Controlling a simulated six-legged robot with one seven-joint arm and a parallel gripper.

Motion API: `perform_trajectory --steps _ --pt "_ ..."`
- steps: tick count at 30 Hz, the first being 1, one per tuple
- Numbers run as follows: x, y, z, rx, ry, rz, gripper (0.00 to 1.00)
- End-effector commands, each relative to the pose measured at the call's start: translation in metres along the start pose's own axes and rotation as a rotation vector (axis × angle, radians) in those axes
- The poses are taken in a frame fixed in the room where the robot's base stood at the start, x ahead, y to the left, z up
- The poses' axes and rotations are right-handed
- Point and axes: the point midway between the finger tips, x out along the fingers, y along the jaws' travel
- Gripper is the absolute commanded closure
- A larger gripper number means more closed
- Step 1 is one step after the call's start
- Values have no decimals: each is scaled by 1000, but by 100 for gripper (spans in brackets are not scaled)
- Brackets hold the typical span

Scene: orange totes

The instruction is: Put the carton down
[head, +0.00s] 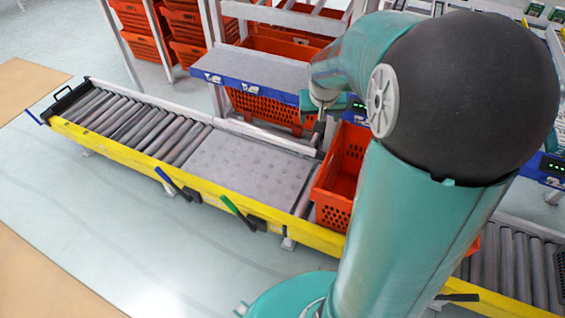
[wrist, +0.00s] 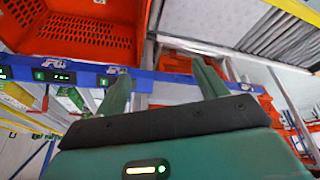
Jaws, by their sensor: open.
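My gripper (head: 321,122) is at the end of the teal arm, beside the blue-edged shelf and above the back edge of the conveyor, left of an orange tote. In the wrist view, my gripper (wrist: 163,84) has its two green fingers spread apart, with nothing held between them. The fingers overlap the blue shelf rail in that view. I cannot make out a carton at the gripper. Small green-and-white packs (wrist: 68,98) show behind the rail at the left of the wrist view, but I cannot tell whether one is the carton.
An orange tote (head: 333,207) sits on the yellow-sided roller conveyor (head: 128,158), partly hidden by my arm. A flat grey plate (head: 245,165) left of it is bare. A grey shelf (head: 250,68) above is empty. Another orange tote (head: 262,108) is under it.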

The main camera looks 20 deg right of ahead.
Motion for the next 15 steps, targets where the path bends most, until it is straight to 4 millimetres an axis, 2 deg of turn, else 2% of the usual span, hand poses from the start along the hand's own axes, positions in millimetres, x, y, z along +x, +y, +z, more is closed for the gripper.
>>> perform_trajectory --steps 1,6,12,15 --pt "-24 -14 7 -26 17 -13 29" --pt "-88 -50 44 -103 46 -57 29" --pt "-148 -80 100 -197 80 -121 29" --pt "-172 -90 132 -246 95 -156 29"
